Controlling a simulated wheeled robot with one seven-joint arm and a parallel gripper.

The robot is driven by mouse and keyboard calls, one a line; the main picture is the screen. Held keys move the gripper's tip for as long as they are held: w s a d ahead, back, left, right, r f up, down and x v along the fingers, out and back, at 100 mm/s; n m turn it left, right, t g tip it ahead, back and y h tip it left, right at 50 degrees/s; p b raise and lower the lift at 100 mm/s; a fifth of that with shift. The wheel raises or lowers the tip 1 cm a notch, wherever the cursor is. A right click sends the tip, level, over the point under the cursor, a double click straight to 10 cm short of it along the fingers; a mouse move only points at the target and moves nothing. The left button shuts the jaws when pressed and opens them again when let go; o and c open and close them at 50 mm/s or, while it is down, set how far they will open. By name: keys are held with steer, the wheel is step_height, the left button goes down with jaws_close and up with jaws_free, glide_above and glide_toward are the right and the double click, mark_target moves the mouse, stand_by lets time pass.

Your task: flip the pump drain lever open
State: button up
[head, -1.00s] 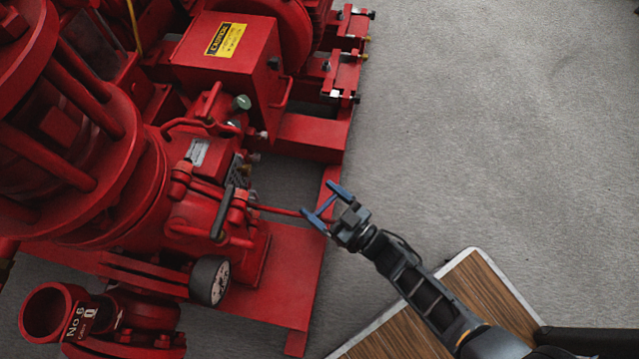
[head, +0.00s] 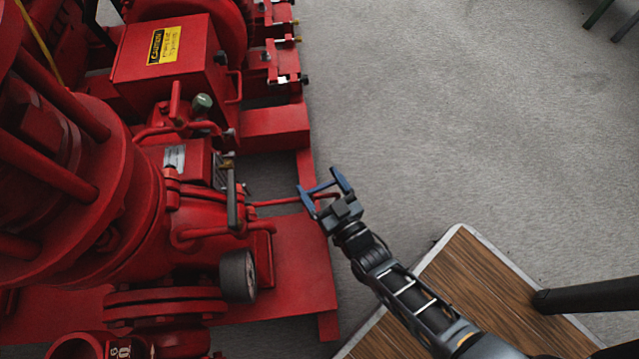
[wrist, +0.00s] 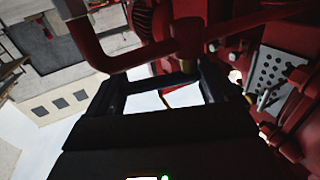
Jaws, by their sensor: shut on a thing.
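The drain lever looks to be a thin red rod (head: 275,202) that sticks out to the right from the red pump (head: 200,215). My gripper (head: 322,187) is at the rod's outer end, its blue fingers either side of it and closed on it. The exact contact is hard to see. In the wrist view, my dark fingers (wrist: 163,90) show a gap between them, and a bent red bar (wrist: 130,56) crosses just beyond the tips. A black-handled lever (head: 232,200) stands on the pump to the left of the rod, apart from my gripper.
A round gauge (head: 238,276) and red pipes crowd the left. A red box with a yellow caution label (head: 164,45) stands behind. A wood-topped table (head: 470,290) is at the lower right. Grey floor (head: 450,120) is clear on the right.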

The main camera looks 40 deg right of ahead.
steer(key=shift+w+d+r, duration=0.3)
steer(key=shift+d+r, duration=0.05)
steer(key=shift+r, duration=0.05)
steer(key=o, duration=1.3)
steer(key=shift+a, duration=0.1)
steer(key=shift+f, duration=0.1)
steer(key=shift+s+a, duration=0.1)
steer(key=shift+s+a, duration=0.1)
steer(key=shift+s, duration=0.2)
steer(key=p+v, duration=0.1)
steer(key=v, duration=0.6)
steer(key=shift+p, duration=0.3)
steer(key=shift+c, duration=0.2)
